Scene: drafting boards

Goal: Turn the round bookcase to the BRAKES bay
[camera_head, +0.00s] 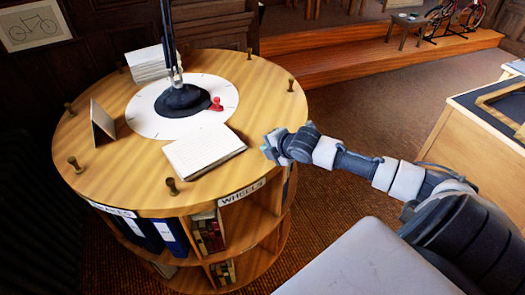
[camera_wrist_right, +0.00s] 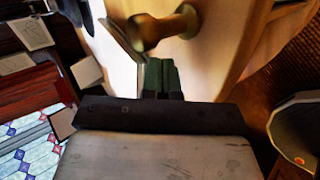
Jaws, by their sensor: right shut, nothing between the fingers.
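The round wooden bookcase (camera_head: 95,140) stands at the left in the head view, with small brass knobs, such as one near its front edge (camera_head: 172,187), around its top. A WHEELS label (camera_head: 242,191) is on its right front rim. A partly readable label (camera_head: 112,210), seemingly BRAKES, is at the left front above blue binders (camera_head: 170,236). My right gripper (camera_head: 270,147) is at the top's right edge. In the right wrist view its fingers (camera_wrist_right: 161,76) are shut and empty, close to a brass knob (camera_wrist_right: 165,27); contact is unclear. My left gripper is out of view.
On the top are a white disc (camera_head: 145,122) with a dark stand (camera_head: 182,100) and red object (camera_head: 216,104), an open book (camera_head: 204,153), papers (camera_head: 147,65) and an upright card (camera_head: 102,124). A wooden desk (camera_head: 455,140) is right; carpet (camera_head: 345,110) lies between.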

